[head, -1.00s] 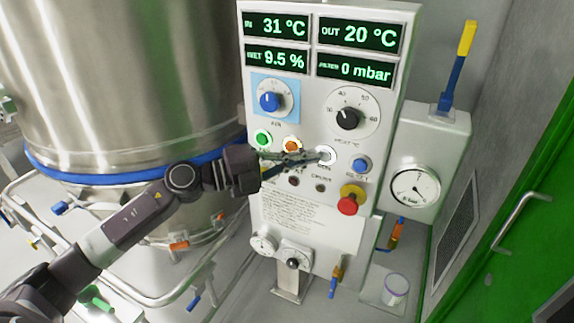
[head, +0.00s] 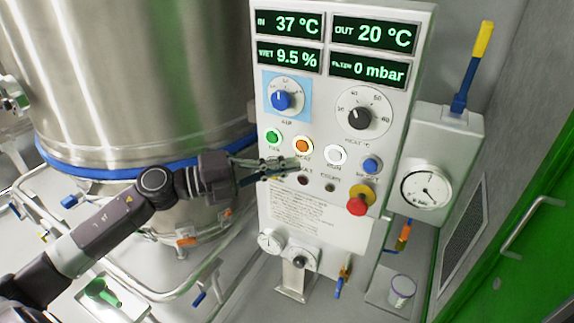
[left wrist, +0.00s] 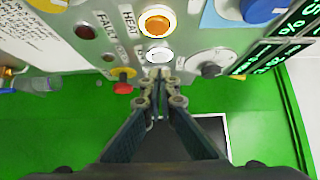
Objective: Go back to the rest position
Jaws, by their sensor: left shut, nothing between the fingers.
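My left gripper (head: 292,164) is shut and empty in front of the control panel (head: 315,215), just below the orange HEAT button (head: 302,146) in the head view. The white RUN button (head: 336,155) lies to the right of its fingertips. In the left wrist view the closed fingers (left wrist: 160,74) point up toward the panel, with the white button (left wrist: 158,55) just beyond the tips. From these views I cannot tell the exact gap to the panel. My right gripper is not in view.
A red emergency knob (head: 357,205) sticks out from the panel's lower right. A big steel vessel (head: 130,70) with a blue band stands at left, with pipes below. A gauge box (head: 428,180) and green door (head: 530,240) are at right.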

